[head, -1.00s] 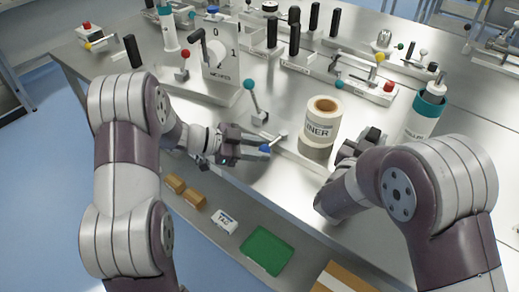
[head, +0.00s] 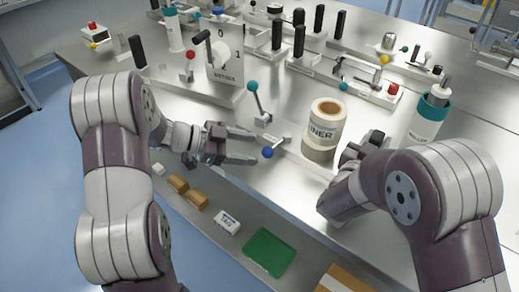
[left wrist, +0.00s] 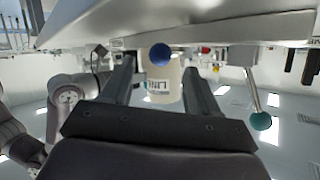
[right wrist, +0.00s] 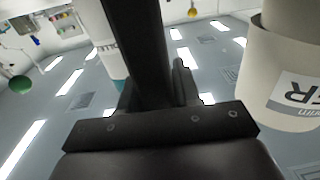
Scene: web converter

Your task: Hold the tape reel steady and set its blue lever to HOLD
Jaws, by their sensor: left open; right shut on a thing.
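The tape reel (head: 326,125), a cream roll with a "LINER" label, stands upright on a grey base. It also shows between my left fingers in the left wrist view (left wrist: 160,85). The blue lever's ball (head: 267,153) is on a short arm left of the reel, pointing toward the table's front edge. My left gripper (head: 252,147) is open, its fingertips just left of the blue ball. My right gripper (head: 358,150) is right of the reel, shut on a black upright bar (right wrist: 145,45); the reel (right wrist: 285,85) is beside it. HOLD marking is not readable.
A teal-knobbed lever (head: 252,87) stands behind the blue ball. A 0/1 panel (head: 226,55) is behind my left gripper. A shelf with a green tray (head: 268,252) lies below the front edge.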

